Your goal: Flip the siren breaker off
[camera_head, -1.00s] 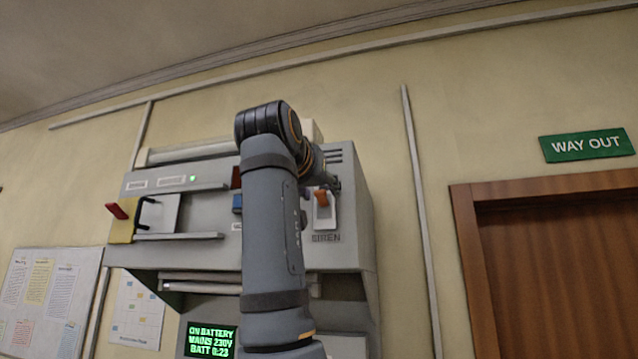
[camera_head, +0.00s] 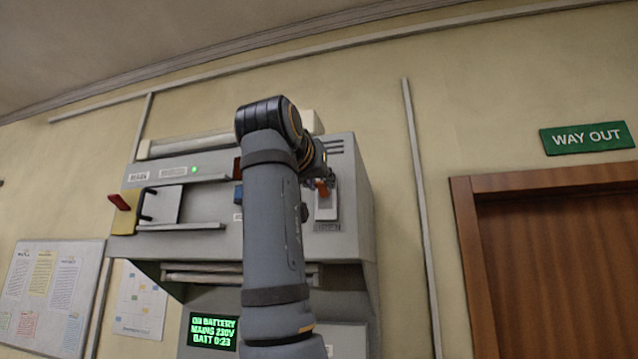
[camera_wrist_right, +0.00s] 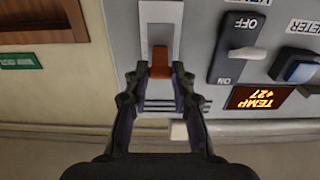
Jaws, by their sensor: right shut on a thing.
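The siren breaker (camera_head: 327,207) is a pale plate with an orange lever (camera_head: 322,188) on the right of the grey console's front; the label below it is blurred. My right gripper (camera_head: 327,182) is at the lever and partly hides it in the head view. In the right wrist view, the orange lever (camera_wrist_right: 160,62) sits between the fingertips of my right gripper (camera_wrist_right: 157,76), which is shut on it. The pale plate (camera_wrist_right: 160,14) shows beyond the lever. My left gripper is not in view.
A red-handled yellow unit (camera_head: 125,217) is at the console's left. A battery display (camera_head: 212,331) glows below. Wall and a wooden door (camera_head: 560,270) lie right.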

